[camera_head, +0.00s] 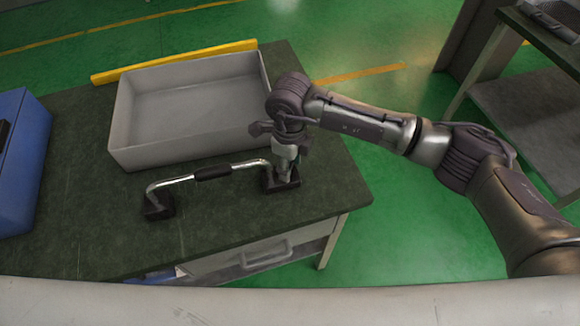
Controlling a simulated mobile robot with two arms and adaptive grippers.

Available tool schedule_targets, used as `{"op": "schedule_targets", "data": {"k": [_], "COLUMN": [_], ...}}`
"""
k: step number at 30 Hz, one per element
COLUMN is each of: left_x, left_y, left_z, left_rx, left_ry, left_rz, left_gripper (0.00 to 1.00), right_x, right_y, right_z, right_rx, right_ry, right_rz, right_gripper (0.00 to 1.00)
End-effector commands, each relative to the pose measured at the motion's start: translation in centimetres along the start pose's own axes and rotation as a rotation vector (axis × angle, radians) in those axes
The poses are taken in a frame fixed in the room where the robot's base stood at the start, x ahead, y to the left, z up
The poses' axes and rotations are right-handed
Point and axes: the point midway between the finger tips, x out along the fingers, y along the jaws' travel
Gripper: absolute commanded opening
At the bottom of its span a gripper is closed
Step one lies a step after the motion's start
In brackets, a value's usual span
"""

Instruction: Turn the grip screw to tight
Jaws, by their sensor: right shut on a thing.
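A curved metal bar with a black sleeve (213,172) stands on the table between two black end blocks, the left one (160,207) and the right one (291,184). My right gripper (281,174) points down at the right block and is shut at its top. The grip screw is hidden by the gripper; its turn position cannot be seen. My left gripper is not in view.
A grey open tray (130,134) stands behind the bar on the dark green table (110,238). A yellow strip (172,63) lies behind the tray. A blue case (30,165) stands at the left. The table's right front corner is clear.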

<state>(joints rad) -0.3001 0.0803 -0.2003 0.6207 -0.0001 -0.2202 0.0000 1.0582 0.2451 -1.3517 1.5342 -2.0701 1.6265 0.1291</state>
Motion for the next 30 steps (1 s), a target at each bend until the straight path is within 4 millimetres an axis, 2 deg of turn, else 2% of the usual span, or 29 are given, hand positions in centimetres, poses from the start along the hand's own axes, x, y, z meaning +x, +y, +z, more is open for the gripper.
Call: {"op": "schedule_targets", "data": {"k": [3, 18, 30], "left_x": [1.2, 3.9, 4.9], "left_y": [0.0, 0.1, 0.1], "left_z": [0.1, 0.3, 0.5], "left_rx": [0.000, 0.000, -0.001], "left_ry": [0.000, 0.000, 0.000], "left_rz": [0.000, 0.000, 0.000], "left_gripper": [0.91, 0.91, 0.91], "right_x": [0.2, 0.2, 0.0], "right_y": [0.0, 0.2, 0.2], "right_z": [0.0, 0.1, 0.1], "right_rx": [0.112, 0.567, 0.791], "right_ry": [-0.001, -0.001, -0.001], "right_rz": [-0.002, -0.002, -0.002], "right_gripper": [0.11, 0.11, 0.11]}}
